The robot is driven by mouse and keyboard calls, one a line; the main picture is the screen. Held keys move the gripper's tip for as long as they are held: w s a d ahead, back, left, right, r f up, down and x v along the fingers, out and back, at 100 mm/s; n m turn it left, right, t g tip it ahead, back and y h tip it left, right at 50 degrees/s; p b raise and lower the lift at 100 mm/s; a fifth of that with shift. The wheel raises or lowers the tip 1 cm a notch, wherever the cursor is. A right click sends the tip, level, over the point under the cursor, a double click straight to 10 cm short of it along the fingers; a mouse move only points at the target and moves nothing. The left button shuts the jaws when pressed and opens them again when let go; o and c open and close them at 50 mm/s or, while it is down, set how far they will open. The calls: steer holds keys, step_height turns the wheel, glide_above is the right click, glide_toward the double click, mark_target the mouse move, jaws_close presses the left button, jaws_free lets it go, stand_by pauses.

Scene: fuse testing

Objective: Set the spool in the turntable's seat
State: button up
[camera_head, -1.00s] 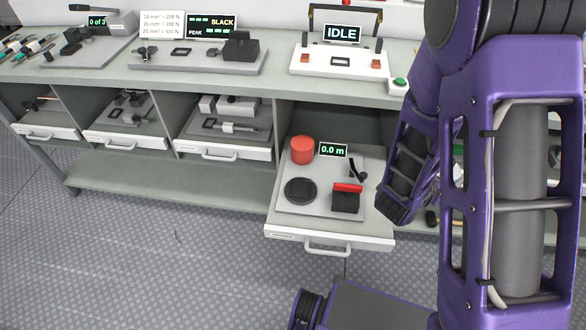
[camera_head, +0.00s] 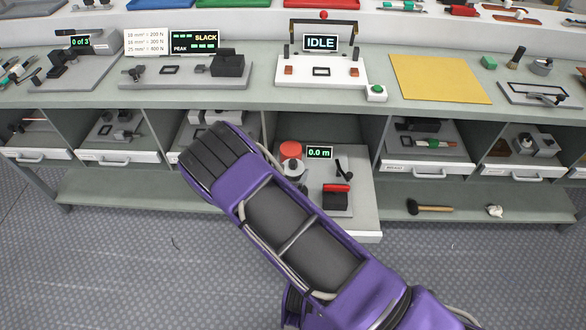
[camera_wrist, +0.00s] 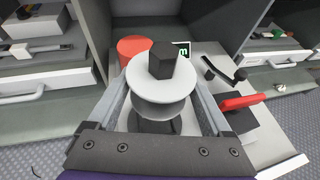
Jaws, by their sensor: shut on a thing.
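The spool (camera_wrist: 145,87) has pale round flanges and a dark hexagonal block on its top, and stands roughly upright in the wrist view. My gripper (camera_wrist: 161,92) is shut on it, one grey finger on each side. The dark round turntable (camera_wrist: 154,127) shows partly beneath the spool, on the grey board of the open drawer. The spool hides most of the turntable, including its seat; I cannot tell whether they touch. In the head view, my arm covers the turntable, and a bit of the spool (camera_head: 294,168) shows past it.
A red cylinder (camera_head: 290,149) and a "0.0 m" display (camera_head: 319,152) stand at the board's back. Cubby walls flank the drawer; the bench top (camera_head: 430,107) is above.

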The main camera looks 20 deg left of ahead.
steer(key=shift+f, duration=0.1)
stand_by(0.3)
step_height(320, 180, down, 6)
steer(key=b, duration=0.5)
steer(key=shift+r, duration=0.2)
steer(key=shift+f, duration=0.15)
stand_by(0.4)
steer(key=shift+f, duration=0.45)
steer(key=shift+f, duration=0.6)
stand_by(1.8)
steer(key=o, duration=1.2)
steer(key=p+v, duration=0.2)
steer(key=v, duration=1.5)
steer(key=shift+s+a+r, duration=0.1)
steer(key=shift+s, duration=0.1)
